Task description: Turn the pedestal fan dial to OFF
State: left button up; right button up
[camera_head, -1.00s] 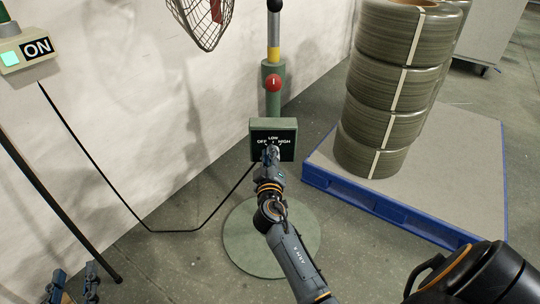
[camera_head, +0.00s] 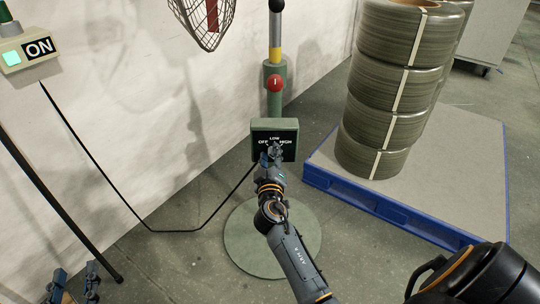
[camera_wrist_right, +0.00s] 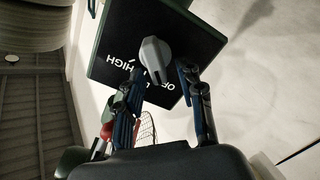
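The dial panel (camera_head: 288,152) is a dark plate lettered OFF, LOW and HIGH on the green fan post. In the right wrist view, the grey dial (camera_wrist_right: 154,54) stands out from the panel (camera_wrist_right: 110,45). Its narrow end covers part of the LOW lettering; I cannot tell the exact setting. My right gripper (camera_head: 272,152) is in front of the panel. In its wrist view, the right gripper's fingers (camera_wrist_right: 158,84) are apart, one on each side of the dial's narrow end; contact is unclear. My left gripper (camera_head: 75,284) is open and empty at the lower left.
A box with an ON sign (camera_head: 39,47) and a lit green lamp is on the left. A black cable (camera_head: 105,178) runs from it towards the fan. The round fan base (camera_head: 250,250) is on the floor. Coils (camera_head: 385,100) stand on a blue-edged pallet (camera_head: 460,190) at right.

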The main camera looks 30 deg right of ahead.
jog(key=v, duration=0.7)
jog(key=shift+s, duration=0.2)
jog(key=shift+a, duration=0.2)
